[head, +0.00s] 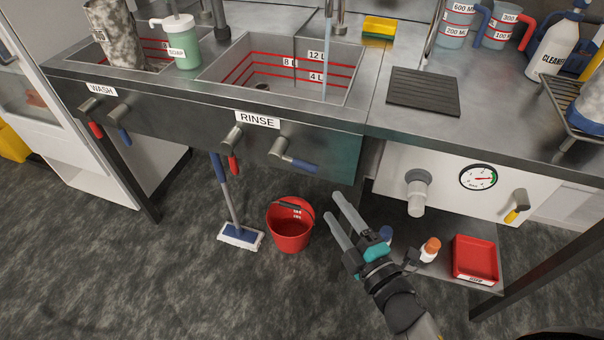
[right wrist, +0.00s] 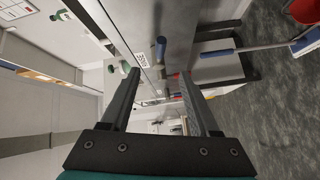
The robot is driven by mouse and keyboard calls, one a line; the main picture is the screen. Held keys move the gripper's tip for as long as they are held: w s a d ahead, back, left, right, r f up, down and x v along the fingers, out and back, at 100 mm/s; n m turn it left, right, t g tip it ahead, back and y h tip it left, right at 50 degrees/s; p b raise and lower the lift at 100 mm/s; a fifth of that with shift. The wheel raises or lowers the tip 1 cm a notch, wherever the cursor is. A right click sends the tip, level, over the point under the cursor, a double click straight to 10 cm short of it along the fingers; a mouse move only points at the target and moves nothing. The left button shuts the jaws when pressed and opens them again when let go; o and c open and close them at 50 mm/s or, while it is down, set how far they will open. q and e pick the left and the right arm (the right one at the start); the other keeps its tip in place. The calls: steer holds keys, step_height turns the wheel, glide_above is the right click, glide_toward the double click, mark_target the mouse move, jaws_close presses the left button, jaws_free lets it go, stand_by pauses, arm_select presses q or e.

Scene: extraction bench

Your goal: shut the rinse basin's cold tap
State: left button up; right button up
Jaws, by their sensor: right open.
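The rinse basin (head: 270,52) is set in the steel counter, and a thin stream of water falls into it from the spout above. Its cold tap (head: 300,163), with a blue lever, is on the front panel right of the RINSE label; the lever points right, nearly level. The rinse hot tap (head: 232,162), with a red lever, hangs down to its left. My right gripper (head: 337,209) is open and empty, below and right of the cold tap, apart from it. In the right wrist view a blue lever (right wrist: 161,46) shows beyond the fingertips. My left gripper is not in view.
A red bucket (head: 290,228) and a mop (head: 238,235) stand on the floor below the basin. A white panel with a gauge (head: 478,177) and a grey nozzle (head: 417,190) is at the right. The wash taps (head: 118,121) are further left.

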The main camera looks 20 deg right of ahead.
glide_toward(308, 171)
steer(key=w, duration=0.5)
steer(key=w+a+b, duration=0.1)
steer(key=w, duration=0.4)
steer(key=shift+w+a+b, duration=0.3)
steer(key=shift+a+b, duration=0.05)
steer(key=shift+a, duration=0.05)
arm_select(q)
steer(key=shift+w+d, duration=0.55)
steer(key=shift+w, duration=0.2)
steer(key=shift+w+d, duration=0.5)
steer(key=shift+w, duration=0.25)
arm_select(e)
steer(key=shift+w+a, duration=0.1)
steer(key=shift+w, duration=0.6)
jaws_close()
